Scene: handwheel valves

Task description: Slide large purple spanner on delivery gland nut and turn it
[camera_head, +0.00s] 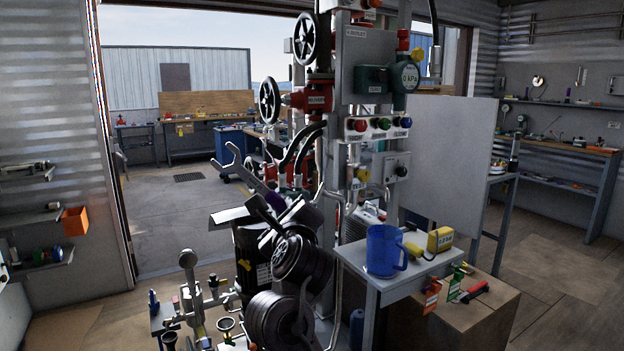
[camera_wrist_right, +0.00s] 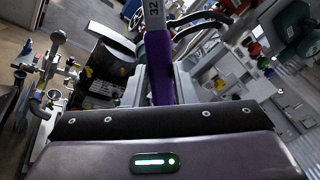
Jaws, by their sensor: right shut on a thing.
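The large spanner (camera_head: 249,176) has a silver open-ended jaw and a purple handle. My right gripper (camera_head: 276,207) is shut on the purple handle and holds the spanner tilted, jaw up and to the left. In the right wrist view the purple handle (camera_wrist_right: 160,72) rises from the gripper to a silver part marked 32. A red valve body (camera_head: 318,96) with a black handwheel (camera_head: 270,100) is on the pipe stand, above and right of the spanner jaw. The jaw appears apart from it. I cannot make out the delivery gland nut clearly. My left gripper is not in view.
Black hoses (camera_head: 297,147) run close to the right of the spanner. A second handwheel (camera_head: 305,39) is higher up. A blue mug (camera_head: 384,250) stands on a small table (camera_head: 372,276) at the right. Open floor lies left of the spanner.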

